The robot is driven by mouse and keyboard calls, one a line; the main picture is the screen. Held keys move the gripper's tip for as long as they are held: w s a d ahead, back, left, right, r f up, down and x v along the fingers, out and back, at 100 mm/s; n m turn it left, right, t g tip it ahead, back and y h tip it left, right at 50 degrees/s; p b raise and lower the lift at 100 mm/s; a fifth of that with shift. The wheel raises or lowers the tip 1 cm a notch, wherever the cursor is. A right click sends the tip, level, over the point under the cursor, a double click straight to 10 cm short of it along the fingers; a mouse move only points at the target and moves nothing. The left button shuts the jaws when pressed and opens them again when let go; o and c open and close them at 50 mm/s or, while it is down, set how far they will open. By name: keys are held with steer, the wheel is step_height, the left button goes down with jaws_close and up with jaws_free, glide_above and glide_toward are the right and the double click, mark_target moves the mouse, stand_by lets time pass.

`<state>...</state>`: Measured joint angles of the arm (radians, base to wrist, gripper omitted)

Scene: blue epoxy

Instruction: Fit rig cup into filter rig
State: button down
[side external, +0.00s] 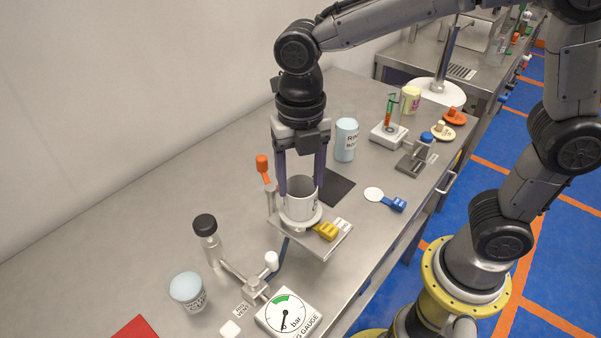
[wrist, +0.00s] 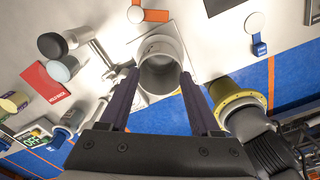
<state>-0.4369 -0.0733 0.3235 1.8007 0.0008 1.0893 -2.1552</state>
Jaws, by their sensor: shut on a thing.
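The rig cup (side external: 300,201) is a white-grey open cylinder with dark lettering on its side. It stands upright at the filter rig (side external: 322,243), a grey plate with a round white seat, a yellow tag and an orange-topped post. My gripper (side external: 301,186) points straight down with its two purple-grey fingers shut on opposite sides of the cup. In the wrist view the cup (wrist: 160,68) shows its open mouth between the fingertips. The cup's base meets the round seat in the side view; I cannot tell whether it is fully down in it.
A pressure gauge (side external: 288,313), a black-capped fitting (side external: 206,230) and a pale-blue-topped jar (side external: 187,290) stand in front to the left. A rinse bottle (side external: 346,139) stands behind the rig. A blue-tagged white disc (side external: 375,194) lies to the right. Bare bench lies at the back left.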

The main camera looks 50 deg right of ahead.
steer(key=shift+f, duration=0.15)
jaws_free()
steer(key=shift+r, duration=2.55)
step_height(320, 180, up, 14)
steer(key=shift+f, duration=0.1)
